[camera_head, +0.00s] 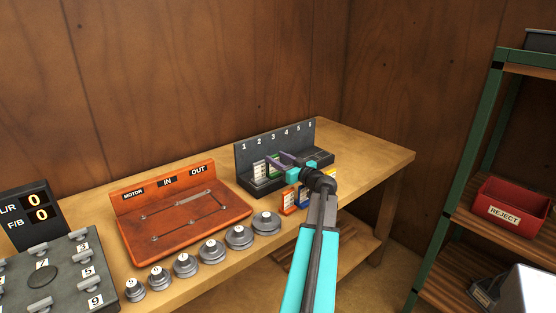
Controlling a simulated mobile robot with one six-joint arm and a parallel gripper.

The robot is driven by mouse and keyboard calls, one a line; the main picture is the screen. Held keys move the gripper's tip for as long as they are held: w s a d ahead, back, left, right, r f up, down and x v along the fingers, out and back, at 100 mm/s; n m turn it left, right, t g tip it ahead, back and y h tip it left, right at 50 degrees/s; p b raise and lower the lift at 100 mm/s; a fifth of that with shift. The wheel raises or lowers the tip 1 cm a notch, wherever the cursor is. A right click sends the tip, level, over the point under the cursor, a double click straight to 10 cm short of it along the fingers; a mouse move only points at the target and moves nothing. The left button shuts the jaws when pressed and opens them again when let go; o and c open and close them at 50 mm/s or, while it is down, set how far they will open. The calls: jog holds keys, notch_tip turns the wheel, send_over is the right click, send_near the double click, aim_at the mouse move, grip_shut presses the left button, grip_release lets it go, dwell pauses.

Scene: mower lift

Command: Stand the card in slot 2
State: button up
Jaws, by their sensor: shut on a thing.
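A dark slot rack (247,160) numbered 1 to 6 stands on the wooden bench. A white card (259,171) stands upright at the rack's left end; I cannot tell for sure which slot it is in. My gripper (276,157), with teal body and dark fingers, reaches over the rack from the right. Its fingers are shut on a small green card (273,161), behind and right of the white card. The fingers partly hide the green card, and its lower edge and seating are unclear.
Several grey weights (239,237) line the bench edge beside an orange motor panel (165,225). A red reject bin (507,208) sits on the right shelf.

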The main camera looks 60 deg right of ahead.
jog(key=shift+f+b, duration=0.15)
jog(key=shift+b, duration=0.25)
jog(key=o, duration=1.2)
jog(key=shift+r+p, duration=0.2)
jog(key=shift+p, duration=0.2)
jog(key=b+v, duration=0.3)
jog(key=v, duration=0.9)
